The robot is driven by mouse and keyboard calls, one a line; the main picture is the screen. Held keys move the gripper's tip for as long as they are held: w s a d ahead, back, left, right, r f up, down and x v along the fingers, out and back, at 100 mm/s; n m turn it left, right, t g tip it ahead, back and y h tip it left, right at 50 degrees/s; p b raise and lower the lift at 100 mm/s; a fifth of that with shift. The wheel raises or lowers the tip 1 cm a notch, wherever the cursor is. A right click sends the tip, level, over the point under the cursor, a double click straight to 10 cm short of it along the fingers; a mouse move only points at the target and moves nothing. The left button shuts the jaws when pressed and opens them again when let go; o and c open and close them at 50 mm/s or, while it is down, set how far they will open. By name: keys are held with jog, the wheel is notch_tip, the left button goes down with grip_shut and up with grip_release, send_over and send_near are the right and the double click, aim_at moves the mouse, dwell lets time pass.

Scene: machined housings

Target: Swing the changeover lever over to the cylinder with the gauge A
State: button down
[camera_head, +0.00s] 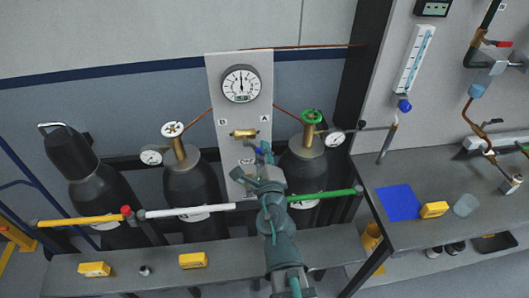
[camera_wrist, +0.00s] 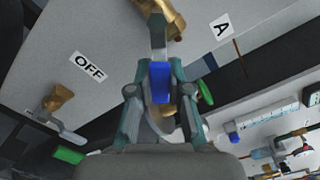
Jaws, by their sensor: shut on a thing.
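The changeover valve (camera_head: 243,133) is a brass body on a light grey panel (camera_head: 228,80). Label B (camera_head: 222,121) is upper left of it, label A (camera_head: 264,118) upper right, and OFF (camera_head: 246,161) below. In the wrist view, the lever's blue grip (camera_wrist: 160,82) lies between my fingers, and its metal arm runs to the brass body (camera_wrist: 165,15). The lever points between OFF (camera_wrist: 87,66) and A (camera_wrist: 222,26). My gripper (camera_head: 262,160) is shut on the blue grip. The right cylinder (camera_head: 300,173), with a green handwheel, stands on A's side.
A dial gauge (camera_head: 241,84) sits atop the panel. The middle cylinder (camera_head: 190,185) has a white handwheel; both connected cylinders carry small gauges. Another brass valve (camera_wrist: 57,98) shows at left in the wrist view. A bench (camera_head: 400,170) stands right; a coloured rail crosses in front.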

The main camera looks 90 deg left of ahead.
jog(key=c, duration=1.1)
grip_release()
jog(key=shift+o, duration=0.2)
